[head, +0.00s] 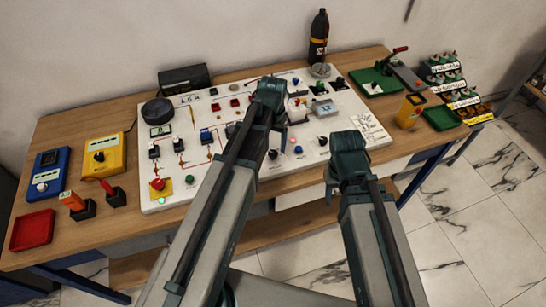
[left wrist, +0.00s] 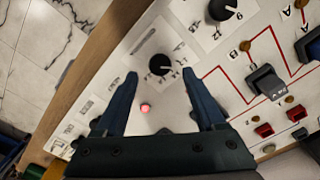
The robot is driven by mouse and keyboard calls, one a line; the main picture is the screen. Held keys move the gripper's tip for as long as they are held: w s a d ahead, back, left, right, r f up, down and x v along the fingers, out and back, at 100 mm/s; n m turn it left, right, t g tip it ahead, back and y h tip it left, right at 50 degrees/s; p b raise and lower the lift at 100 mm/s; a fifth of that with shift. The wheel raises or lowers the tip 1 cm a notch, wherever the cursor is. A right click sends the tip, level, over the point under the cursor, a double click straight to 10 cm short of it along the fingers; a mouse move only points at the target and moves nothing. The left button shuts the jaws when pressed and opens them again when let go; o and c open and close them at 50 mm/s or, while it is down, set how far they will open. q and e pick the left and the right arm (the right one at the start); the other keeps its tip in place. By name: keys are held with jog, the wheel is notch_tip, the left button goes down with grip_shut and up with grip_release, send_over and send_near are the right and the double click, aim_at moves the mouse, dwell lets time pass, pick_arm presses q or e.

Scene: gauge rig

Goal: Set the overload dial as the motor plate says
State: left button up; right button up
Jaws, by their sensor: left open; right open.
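A round black dial (left wrist: 160,67) with a numbered scale shows in the left wrist view; its numbers are too small to read. It looks like the small black knob (head: 273,154) in the head view. A glowing pink-red lamp (left wrist: 145,108) sits beside it. My left gripper (left wrist: 160,75) is open and empty, its fingertips framing the dial in the wrist view; I cannot tell the height gap. My right gripper (head: 330,188) is open and empty near the board's front edge. A printed panel (head: 366,125) is at the board's right; I cannot tell whether it is the motor plate.
The white board (head: 225,102) carries switches, lamps and red wiring lines. A larger black dial (left wrist: 222,9) lies near the scaled one. Blue (head: 57,173) and yellow (head: 103,154) meters and a red tray (head: 32,230) stand left. An orange device (head: 410,111) stands right.

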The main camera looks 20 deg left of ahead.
aim_at(273, 153)
pick_arm(q)
notch_tip(273, 153, down, 4)
jog(key=b, duration=0.2)
jog(key=shift+r+b, duration=0.1)
jog(key=shift+b, duration=0.2)
pick_arm(e)
notch_tip(273, 153, down, 4)
jog(key=shift+r, duration=0.1)
pick_arm(q)
grip_shut()
